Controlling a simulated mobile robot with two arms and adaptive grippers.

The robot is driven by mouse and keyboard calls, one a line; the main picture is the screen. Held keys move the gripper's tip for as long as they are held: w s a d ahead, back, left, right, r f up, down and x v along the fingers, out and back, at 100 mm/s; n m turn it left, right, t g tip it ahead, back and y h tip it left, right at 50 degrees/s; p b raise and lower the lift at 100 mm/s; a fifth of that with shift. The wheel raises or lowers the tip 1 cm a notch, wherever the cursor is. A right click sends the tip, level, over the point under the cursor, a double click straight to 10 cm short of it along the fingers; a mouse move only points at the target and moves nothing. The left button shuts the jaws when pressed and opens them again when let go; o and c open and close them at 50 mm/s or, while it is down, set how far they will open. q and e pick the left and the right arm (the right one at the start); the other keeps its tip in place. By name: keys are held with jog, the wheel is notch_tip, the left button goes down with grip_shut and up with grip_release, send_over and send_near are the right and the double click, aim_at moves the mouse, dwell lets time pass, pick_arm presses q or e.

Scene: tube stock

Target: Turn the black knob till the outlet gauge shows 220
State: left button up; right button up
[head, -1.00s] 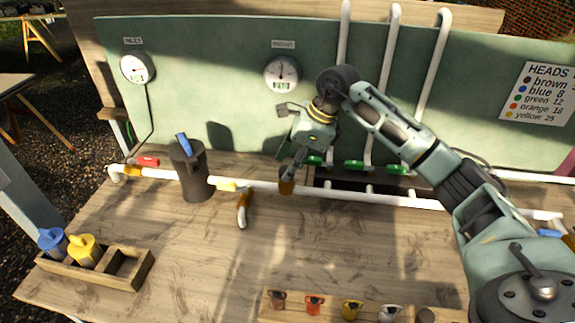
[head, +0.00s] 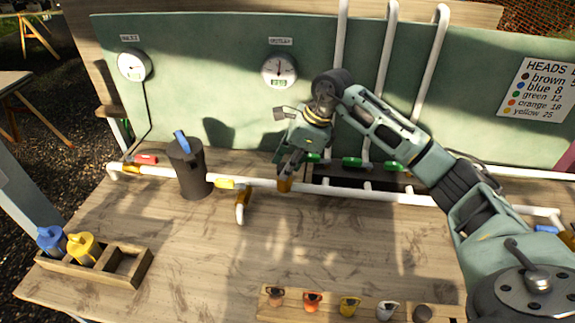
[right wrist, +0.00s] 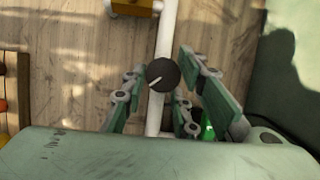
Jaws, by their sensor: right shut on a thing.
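The outlet gauge (head: 279,71) is a round white dial on the green panel, with a needle pointing roughly up and a small green display whose digits I cannot read surely. The black knob (right wrist: 164,75) shows in the right wrist view as a round cap with a white pointer line, above the white pipe. My right gripper (head: 288,170) reaches down over the pipe at a brass-coloured fitting (head: 285,185). The head view hides the knob behind the gripper. My left gripper is out of view.
The inlet gauge (head: 134,65) hangs at the left. A wooden rack (head: 135,271) lies front left. The bench middle is clear.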

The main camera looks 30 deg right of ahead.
jog(key=shift+s+a+f+m+b, duration=0.1)
jog(key=shift+a+f+m+b, duration=0.1)
jog(key=shift+m+b, duration=0.25)
jog(key=shift+a+r+m+t, duration=0.15)
jog(key=shift+m+t, duration=0.15)
jog(key=shift+m, duration=0.35)
jog(key=o, duration=0.9)
jog(key=shift+c, duration=0.2)
jog(key=shift+o, duration=0.8)
jog(key=shift+r, duration=0.1)
